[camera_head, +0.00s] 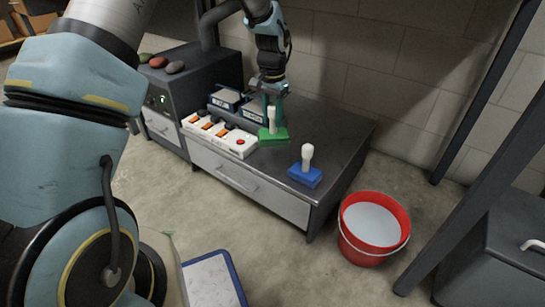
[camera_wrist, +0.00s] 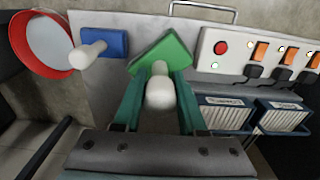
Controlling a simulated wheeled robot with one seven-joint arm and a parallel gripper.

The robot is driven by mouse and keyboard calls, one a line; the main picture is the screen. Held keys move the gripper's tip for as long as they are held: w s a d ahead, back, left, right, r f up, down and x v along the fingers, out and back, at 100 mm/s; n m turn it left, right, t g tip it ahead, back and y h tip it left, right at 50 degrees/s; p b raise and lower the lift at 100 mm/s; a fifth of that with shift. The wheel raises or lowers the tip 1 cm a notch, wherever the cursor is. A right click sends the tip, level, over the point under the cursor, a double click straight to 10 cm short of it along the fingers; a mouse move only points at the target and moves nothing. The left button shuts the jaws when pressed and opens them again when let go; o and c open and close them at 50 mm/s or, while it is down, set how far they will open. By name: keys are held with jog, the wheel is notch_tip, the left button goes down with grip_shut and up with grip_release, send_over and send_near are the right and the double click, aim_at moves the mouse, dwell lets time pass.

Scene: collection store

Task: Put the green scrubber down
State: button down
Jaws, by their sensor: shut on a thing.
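The green scrubber (camera_head: 272,135) has a green base and a white upright handle. My gripper (camera_head: 271,110) is shut on its handle, above the dark bench top. In the wrist view my gripper (camera_wrist: 158,112) has its two green fingers on either side of the white handle, and the green scrubber (camera_wrist: 172,50) base shows beyond them, turned at an angle. I cannot tell whether the base touches the bench. A blue scrubber (camera_head: 306,172) with a white handle stands near the bench's front right corner; it also shows in the wrist view (camera_wrist: 118,42).
A white power strip (camera_head: 222,134) with switches lies left of the green scrubber. Two blue trays (camera_head: 228,98) stand behind it. A red bucket (camera_head: 373,228) stands on the floor right of the bench (camera_head: 345,130). Bare bench top lies right of and behind the scrubbers.

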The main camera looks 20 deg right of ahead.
aim_at(272, 133)
notch_tip(272, 133, down, 9)
jog(key=b, duration=0.3)
jog(key=shift+r, duration=0.1)
jog(key=shift+c, duration=2.3)
grip_release()
